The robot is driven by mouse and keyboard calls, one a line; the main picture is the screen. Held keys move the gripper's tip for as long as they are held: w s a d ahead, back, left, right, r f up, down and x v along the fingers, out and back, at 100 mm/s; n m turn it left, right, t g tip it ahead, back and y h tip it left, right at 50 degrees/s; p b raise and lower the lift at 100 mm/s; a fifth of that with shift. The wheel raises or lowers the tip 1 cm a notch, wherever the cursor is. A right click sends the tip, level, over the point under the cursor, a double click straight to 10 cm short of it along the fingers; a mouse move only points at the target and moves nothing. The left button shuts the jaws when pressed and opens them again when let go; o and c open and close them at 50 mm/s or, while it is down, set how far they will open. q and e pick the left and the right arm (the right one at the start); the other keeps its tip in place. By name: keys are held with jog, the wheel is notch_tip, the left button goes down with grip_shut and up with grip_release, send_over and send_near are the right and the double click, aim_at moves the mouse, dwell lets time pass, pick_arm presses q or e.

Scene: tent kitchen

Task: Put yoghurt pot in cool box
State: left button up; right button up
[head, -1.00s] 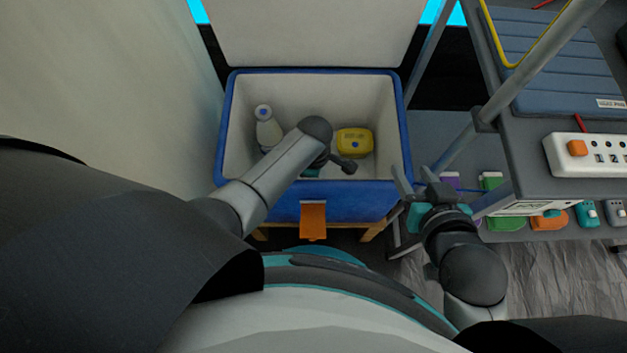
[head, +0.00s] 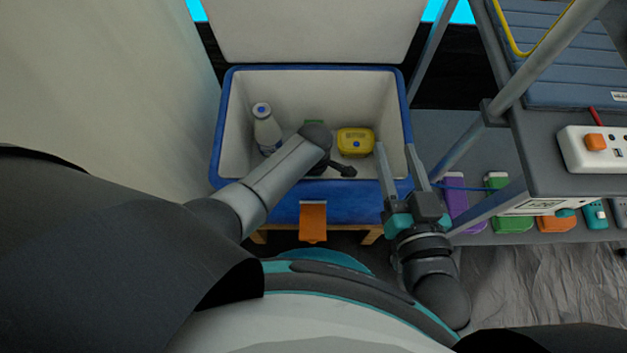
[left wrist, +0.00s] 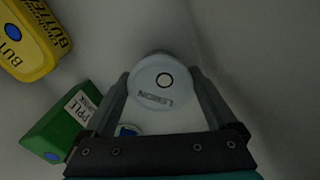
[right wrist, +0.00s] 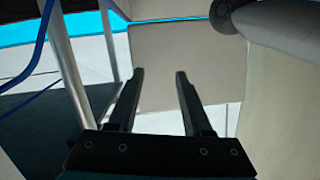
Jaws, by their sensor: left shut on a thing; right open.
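The cool box (head: 226,110) is blue outside and white inside, with its lid (head: 315,30) standing open at the back. My left arm reaches down into it. My left gripper (left wrist: 160,78) is shut on the yoghurt pot (left wrist: 163,92), which has a round white lid lettered LEMON. The arm hides this pot in the head view. Whether the pot touches the box floor I cannot tell. My right gripper (head: 396,150) is open and empty at the box's front right rim; it also shows in the right wrist view (right wrist: 160,75).
Inside the box are a white bottle (head: 267,132), a yellow butter tub (head: 355,142) and a green carton (left wrist: 62,125) beside the held pot. A metal-framed shelf unit (head: 515,130) with a power strip (head: 597,148) stands right. A pale tent wall (head: 120,80) rises left.

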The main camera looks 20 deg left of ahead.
pick_arm(q)
jog(key=shift+f, duration=0.15)
jog(key=o, duration=1.2)
jog(key=shift+c, duration=0.2)
